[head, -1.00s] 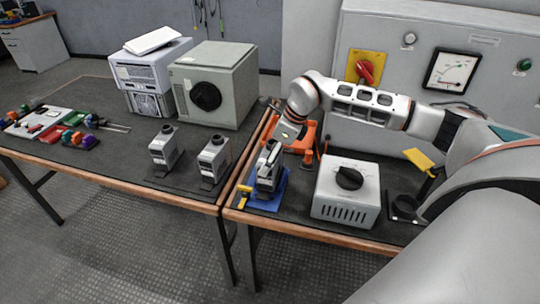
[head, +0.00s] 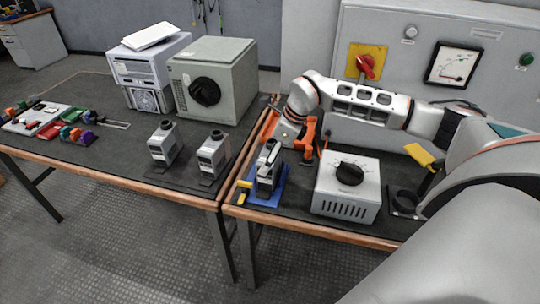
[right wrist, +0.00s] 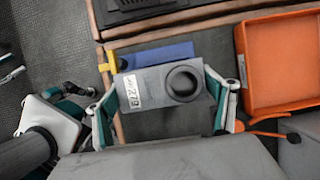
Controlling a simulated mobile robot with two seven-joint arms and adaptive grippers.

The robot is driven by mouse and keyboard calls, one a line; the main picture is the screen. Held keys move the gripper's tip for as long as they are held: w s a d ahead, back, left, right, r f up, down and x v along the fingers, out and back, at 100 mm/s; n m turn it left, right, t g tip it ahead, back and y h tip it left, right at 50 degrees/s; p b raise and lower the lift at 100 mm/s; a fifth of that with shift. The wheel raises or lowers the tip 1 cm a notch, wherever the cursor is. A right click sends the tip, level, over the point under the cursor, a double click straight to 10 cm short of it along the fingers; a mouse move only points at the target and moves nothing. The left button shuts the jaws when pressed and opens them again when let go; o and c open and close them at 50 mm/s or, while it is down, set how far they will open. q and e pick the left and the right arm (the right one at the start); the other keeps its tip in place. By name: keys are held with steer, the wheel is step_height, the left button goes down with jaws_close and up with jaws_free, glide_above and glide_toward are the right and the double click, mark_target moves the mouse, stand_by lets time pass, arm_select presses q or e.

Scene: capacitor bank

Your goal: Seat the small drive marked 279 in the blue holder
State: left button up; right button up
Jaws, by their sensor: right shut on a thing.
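The grey drive marked 279 (right wrist: 150,88) has a white label and a round dark ring on its end. My right gripper (right wrist: 168,98) is shut on it, one finger on each side. In the head view the drive (head: 266,178) stands roughly upright at the blue holder (head: 277,198), below my right gripper (head: 270,158). The blue holder (right wrist: 165,53) shows beyond the drive in the right wrist view, with a yellow tab at its left. The drive hides the contact, so I cannot tell if it is fully down. A white and teal part at the left, apparently my left gripper (right wrist: 72,100), is partly visible.
Two similar grey drives (head: 164,145) (head: 213,153) stand on the left table. A grey box with a black knob (head: 345,188) stands right of the holder. An orange tray (right wrist: 280,62) lies close to my right gripper. A wooden table edge (head: 222,205) runs left of the holder.

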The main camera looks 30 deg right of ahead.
steer(key=o, duration=1.6)
steer(key=shift+r, duration=0.1)
steer(key=shift+o, duration=0.2)
steer(key=v, duration=1.2)
steer(key=shift+w+a, duration=0.1)
